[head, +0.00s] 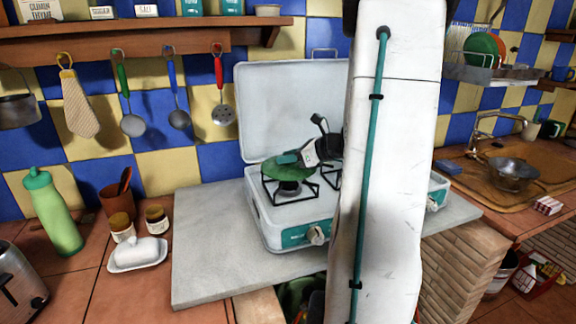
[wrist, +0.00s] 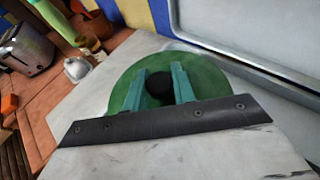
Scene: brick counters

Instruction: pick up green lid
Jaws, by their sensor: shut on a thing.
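The green lid (head: 268,174) is a round disc over the left burner of the camping stove (head: 270,226) in the head view. In the wrist view the green lid (wrist: 210,76) fills the middle, with a round black knob (wrist: 159,86) on top. My gripper (head: 289,158) is above the lid, its teal fingers on either side of the knob. In the wrist view my gripper (wrist: 158,80) is shut on that knob. I cannot tell whether the lid touches the burner grate. My white arm hides the stove's right part.
The raised stove cover (head: 290,100) stands close behind the lid. A green bottle (head: 53,212), a butter dish (head: 138,254) and a toaster (head: 20,285) are at the left. The grey slab (head: 205,245) is bare left of the stove. Utensils hang on the wall.

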